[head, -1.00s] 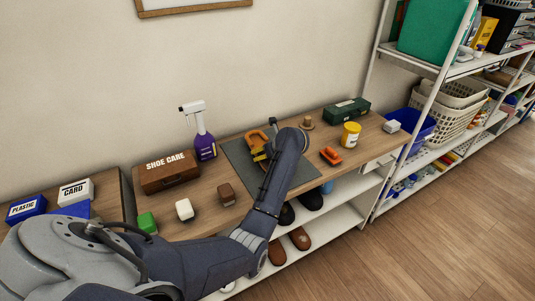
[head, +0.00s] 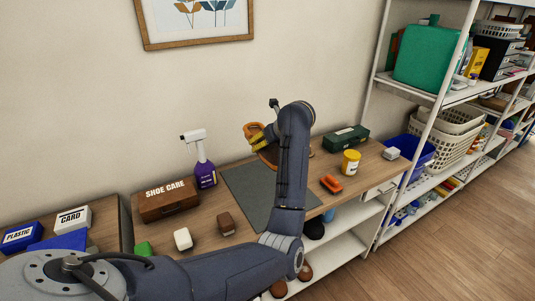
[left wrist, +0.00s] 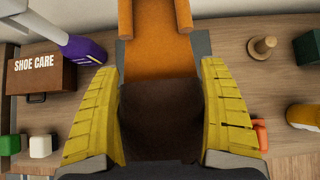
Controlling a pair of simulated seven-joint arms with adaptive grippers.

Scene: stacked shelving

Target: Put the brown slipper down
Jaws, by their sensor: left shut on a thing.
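The brown slipper (head: 270,154), orange-tan in the head view, is held in the air above the grey mat (head: 245,188). In the left wrist view the slipper (left wrist: 160,105) shows a dark brown part between the fingers and an orange-tan part beyond them. My left gripper (head: 258,136), with yellow fingers, is shut on it; the fingers (left wrist: 160,115) lie on either side of it in the left wrist view. My arm hides part of the slipper and mat. My right gripper is not in view.
On the wooden bench stand a shoe care box (head: 168,202), a purple spray bottle (head: 204,172), a yellow tin (head: 350,162), an orange brush-like item (head: 331,184) and a green box (head: 346,138). Small blocks (head: 183,239) lie in front. The visible mat is clear. Other footwear sits on the shelf below.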

